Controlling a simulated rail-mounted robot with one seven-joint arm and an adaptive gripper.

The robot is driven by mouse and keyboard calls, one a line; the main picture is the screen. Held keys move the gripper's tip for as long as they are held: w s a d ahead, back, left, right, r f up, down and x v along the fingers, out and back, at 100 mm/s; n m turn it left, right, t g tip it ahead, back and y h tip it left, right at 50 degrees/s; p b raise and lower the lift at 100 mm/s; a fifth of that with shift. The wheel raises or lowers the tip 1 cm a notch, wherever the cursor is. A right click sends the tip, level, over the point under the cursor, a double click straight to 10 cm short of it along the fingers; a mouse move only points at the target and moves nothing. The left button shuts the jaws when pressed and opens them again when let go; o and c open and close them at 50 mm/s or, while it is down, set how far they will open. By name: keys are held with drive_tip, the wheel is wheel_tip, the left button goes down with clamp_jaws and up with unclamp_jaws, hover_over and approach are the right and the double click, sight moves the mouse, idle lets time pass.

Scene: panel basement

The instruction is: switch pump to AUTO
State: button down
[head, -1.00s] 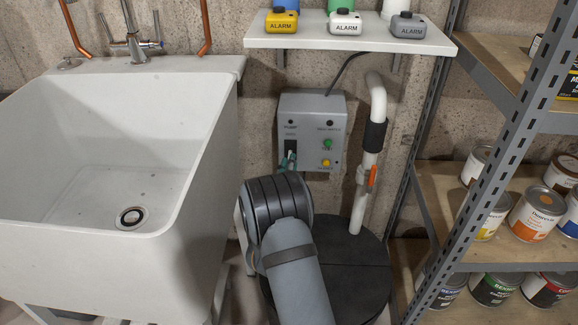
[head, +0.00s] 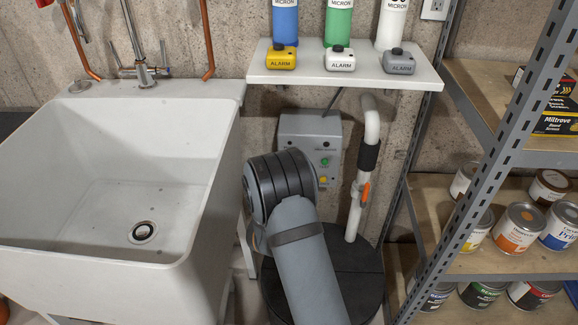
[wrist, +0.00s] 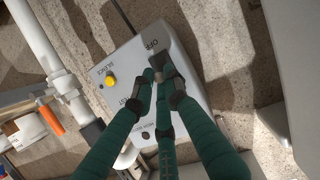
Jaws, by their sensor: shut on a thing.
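The grey pump control box (head: 310,128) is on the wall under the white shelf. My wrist covers its lower left part in the head view, hiding the pump switch there. A green button (head: 325,162) and a yellow button (head: 323,181) show on its right side. In the wrist view, the box face (wrist: 128,62) shows an OFF label and the yellow button (wrist: 111,82). My gripper (wrist: 160,82), with green fingers, is at the box face just below the OFF label. Its fingertips are closed together on the pump switch, which they mostly hide; its position cannot be read.
A white sink (head: 110,190) stands on the left. A white pipe (head: 367,150) with an orange-handled valve (head: 365,190) rises right of the box from a dark round lid (head: 355,275). Alarm units sit on the shelf (head: 350,68) above. A metal rack with paint cans is at right.

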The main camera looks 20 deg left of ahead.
drive_tip(key=r+g+p, duration=0.1)
drive_tip(key=p, duration=0.3)
drive_tip(key=r+g+p, duration=0.1)
drive_tip(key=g+p, duration=0.1)
drive_tip(key=p, duration=0.3)
drive_tip(key=r+g+h+p, duration=0.1)
drive_tip(key=p, duration=0.3)
drive_tip(key=shift+w+a+g+p, duration=0.1)
drive_tip(key=shift+a+g+p, duration=0.15)
drive_tip(key=shift+g+p, duration=0.05)
drive_tip(key=p, duration=0.2)
drive_tip(key=shift+f+g+p, duration=0.1)
drive_tip(key=shift+g+p, duration=0.2)
drive_tip(key=shift+p, duration=0.45)
drive_tip(key=shift+a+f+g+p, duration=0.1)
drive_tip(key=shift+f+g+p, duration=0.3)
drive_tip(key=shift+p, duration=0.2)
drive_tip(key=c, duration=1.9)
unclamp_jaws()
drive_tip(key=shift+w, duration=0.1)
drive_tip(key=shift+o, duration=0.3)
drive_tip(key=shift+w+r, duration=0.1)
drive_tip(key=shift+b, duration=0.3)
